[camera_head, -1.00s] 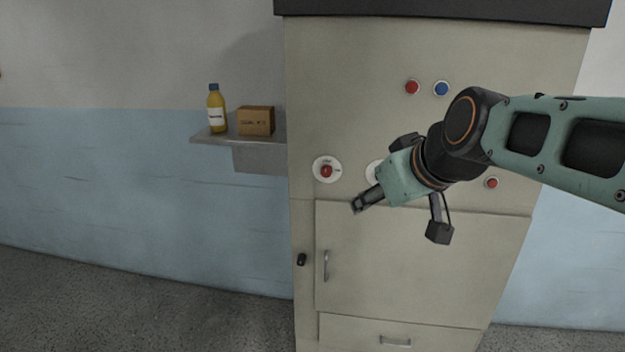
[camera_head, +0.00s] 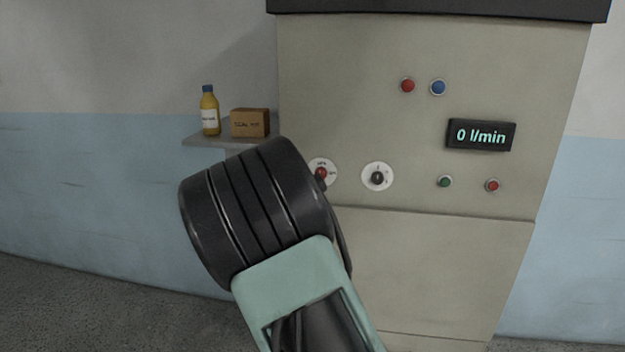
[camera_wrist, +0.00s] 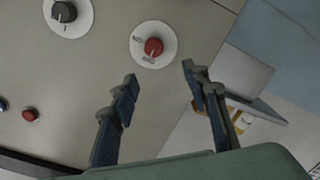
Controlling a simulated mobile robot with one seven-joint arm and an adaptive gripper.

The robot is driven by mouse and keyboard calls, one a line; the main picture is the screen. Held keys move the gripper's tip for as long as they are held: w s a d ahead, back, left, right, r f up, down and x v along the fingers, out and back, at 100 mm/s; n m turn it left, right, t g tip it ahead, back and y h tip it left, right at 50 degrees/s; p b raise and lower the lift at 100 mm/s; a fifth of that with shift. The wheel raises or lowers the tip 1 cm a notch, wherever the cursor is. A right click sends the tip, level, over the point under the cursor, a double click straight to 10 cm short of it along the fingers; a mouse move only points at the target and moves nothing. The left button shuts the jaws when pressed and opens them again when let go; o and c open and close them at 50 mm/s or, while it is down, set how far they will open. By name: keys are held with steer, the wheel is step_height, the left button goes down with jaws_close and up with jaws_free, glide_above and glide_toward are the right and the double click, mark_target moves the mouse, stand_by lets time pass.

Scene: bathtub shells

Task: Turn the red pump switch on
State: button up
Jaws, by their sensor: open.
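The red pump switch (camera_head: 321,173) is a red knob on a round white plate at the left of the beige cabinet front. My arm partly covers its plate in the head view. In the wrist view the red knob (camera_wrist: 153,47) shows whole on its plate, with small lettering at the plate's edge. My gripper (camera_wrist: 158,72) is open and empty. Its two fingers point toward the panel on either side of the knob's line, apart from the knob. In the head view the fingers are hidden behind my arm.
A black knob (camera_head: 377,177) on a white plate sits right of the red one. Green (camera_head: 445,181), red (camera_head: 492,185) and blue (camera_head: 438,87) buttons and a display (camera_head: 481,135) reading "0 l/min" are on the panel. A shelf (camera_head: 200,141) with bottle (camera_head: 209,110) and box (camera_head: 250,123) juts out left.

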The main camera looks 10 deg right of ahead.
mark_target(321, 174)
steer(key=d+p+x, duration=0.1)
steer(key=p+x, duration=0.1)
steer(key=x, duration=0.9)
steer(key=shift+s+d+f+h, duration=0.2)
steer(key=shift+f+h, duration=0.1)
steer(key=shift+h, duration=0.1)
steer(key=c, duration=1.2)
steer(key=shift+o, duration=0.2)
